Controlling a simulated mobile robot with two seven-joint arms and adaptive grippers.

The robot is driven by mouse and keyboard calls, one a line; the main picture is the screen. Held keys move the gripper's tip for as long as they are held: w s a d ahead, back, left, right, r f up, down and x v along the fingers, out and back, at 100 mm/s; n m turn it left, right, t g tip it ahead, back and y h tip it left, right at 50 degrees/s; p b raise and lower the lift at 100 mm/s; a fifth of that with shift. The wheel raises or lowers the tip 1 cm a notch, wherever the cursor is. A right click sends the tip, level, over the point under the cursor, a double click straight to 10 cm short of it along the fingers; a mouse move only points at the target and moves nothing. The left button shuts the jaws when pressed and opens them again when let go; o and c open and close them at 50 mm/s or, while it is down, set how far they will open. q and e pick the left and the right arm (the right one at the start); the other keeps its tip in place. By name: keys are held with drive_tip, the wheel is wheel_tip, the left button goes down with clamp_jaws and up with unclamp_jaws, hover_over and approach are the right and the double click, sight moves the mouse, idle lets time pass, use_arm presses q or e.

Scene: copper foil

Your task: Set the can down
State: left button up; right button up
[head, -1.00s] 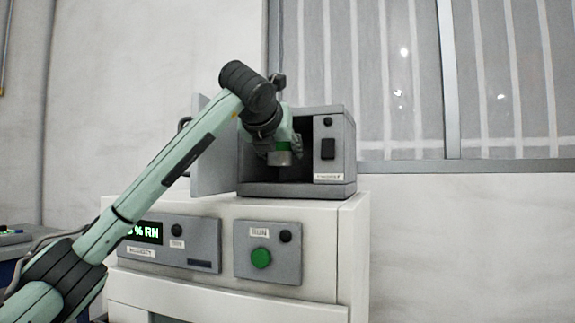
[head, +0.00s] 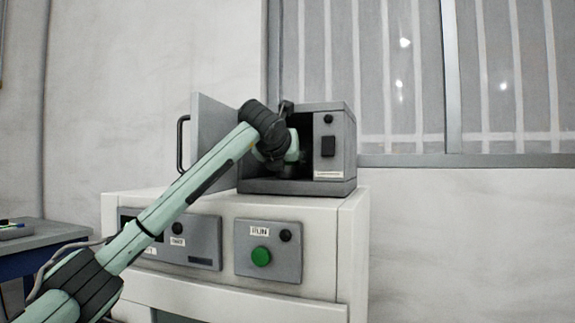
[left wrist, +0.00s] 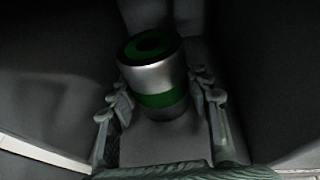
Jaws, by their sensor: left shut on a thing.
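The can (left wrist: 153,72) is silver with a green band and a dark and green top. It shows in the left wrist view, tilted a little in the picture, between the two fingers of my left gripper (left wrist: 160,100). The gripper is shut on it. In the head view my left gripper (head: 278,158) reaches into the open grey box-shaped oven (head: 297,188), and the can is hidden there. Whether the can touches the oven floor is hard to tell in the dark interior. My right gripper is not in view.
The oven door (head: 213,145) stands open on the left. The oven sits on a white cabinet (head: 345,235) with a green button (head: 261,257). Dark oven walls are close on both sides of the gripper.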

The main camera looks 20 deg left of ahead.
use_arm(q)
drive_tip(key=shift+f, duration=0.1)
drive_tip(key=o, duration=1.3)
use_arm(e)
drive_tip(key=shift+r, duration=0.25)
use_arm(q)
drive_tip(key=shift+s, duration=0.1)
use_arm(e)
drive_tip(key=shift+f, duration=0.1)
use_arm(q)
drive_tip(key=shift+s+d+r, duration=0.1)
drive_tip(key=shift+s+r, duration=0.15)
drive_tip(key=shift+s, duration=0.3)
drive_tip(key=b+v, duration=0.2)
drive_tip(key=v, duration=0.8)
drive_tip(key=shift+s+r, duration=0.15)
drive_tip(key=shift+s, duration=0.2)
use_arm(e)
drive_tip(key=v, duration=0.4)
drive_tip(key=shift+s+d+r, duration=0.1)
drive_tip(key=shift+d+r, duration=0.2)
